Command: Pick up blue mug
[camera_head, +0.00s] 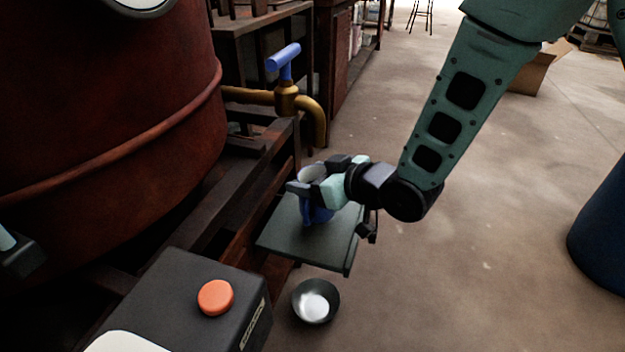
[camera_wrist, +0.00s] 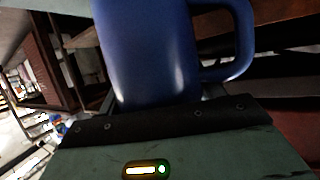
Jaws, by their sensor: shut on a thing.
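The blue mug (camera_head: 318,209) is upright at the small dark shelf (camera_head: 291,239) below the brass tap. I cannot tell whether its base touches the shelf. My gripper (camera_head: 312,181) is shut on the mug, with its fingers on either side near the pale rim. Part of the mug is hidden behind the fingers in the head view. In the wrist view the mug (camera_wrist: 150,55) fills the upper middle, with its handle on the right.
A brass tap (camera_head: 288,103) with a blue handle is just above and behind the mug. A large rust-red vat (camera_head: 100,130) stands on the left. A dark box with an orange button (camera_head: 216,297) is in front. A bowl (camera_head: 316,301) lies below the shelf.

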